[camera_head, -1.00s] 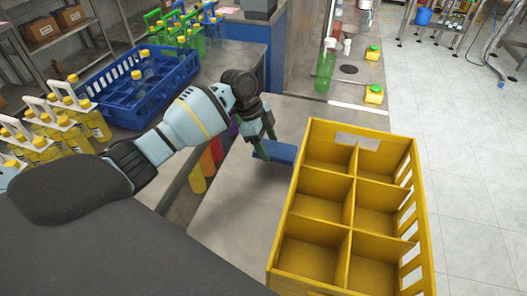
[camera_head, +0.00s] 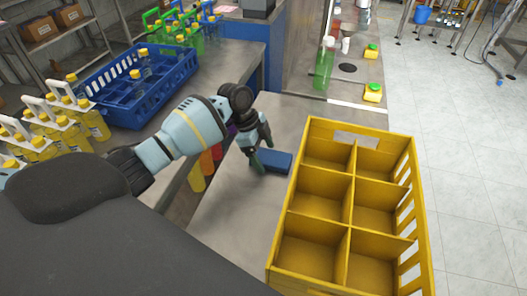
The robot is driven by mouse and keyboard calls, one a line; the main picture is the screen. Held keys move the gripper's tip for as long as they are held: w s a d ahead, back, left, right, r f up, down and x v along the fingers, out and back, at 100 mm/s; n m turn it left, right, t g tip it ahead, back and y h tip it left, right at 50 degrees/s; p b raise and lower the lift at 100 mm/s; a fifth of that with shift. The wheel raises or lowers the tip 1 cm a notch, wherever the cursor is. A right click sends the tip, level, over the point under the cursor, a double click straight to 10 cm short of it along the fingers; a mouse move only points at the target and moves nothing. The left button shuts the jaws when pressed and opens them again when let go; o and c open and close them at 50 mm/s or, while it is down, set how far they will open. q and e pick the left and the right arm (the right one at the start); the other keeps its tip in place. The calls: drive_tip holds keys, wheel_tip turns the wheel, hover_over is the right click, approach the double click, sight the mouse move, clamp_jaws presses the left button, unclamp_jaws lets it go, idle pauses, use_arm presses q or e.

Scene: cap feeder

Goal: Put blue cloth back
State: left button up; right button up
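The blue cloth (camera_head: 279,162) is a folded, block-like piece at the grey table's left part, just left of the yellow crate. It appears to lie on the table top. My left gripper (camera_head: 262,155) is at the cloth's left end, with its fingertips low and apart. The fingers look open; whether they touch the cloth I cannot tell. Yellow, orange, red and purple pieces (camera_head: 205,168) show in a row beside the table's left edge, partly hidden by my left arm. My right gripper is out of view.
A yellow crate (camera_head: 348,139) with several empty compartments stands right of the cloth. A blue crate (camera_head: 125,92) with a few bottles and several bottle carriers stand on the left table. A green bottle (camera_head: 324,66) stands at the back. Bare table lies in front of the cloth.

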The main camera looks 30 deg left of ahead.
use_arm(q)
drive_tip(key=v, duration=1.2)
drive_tip(key=shift+p, duration=0.35)
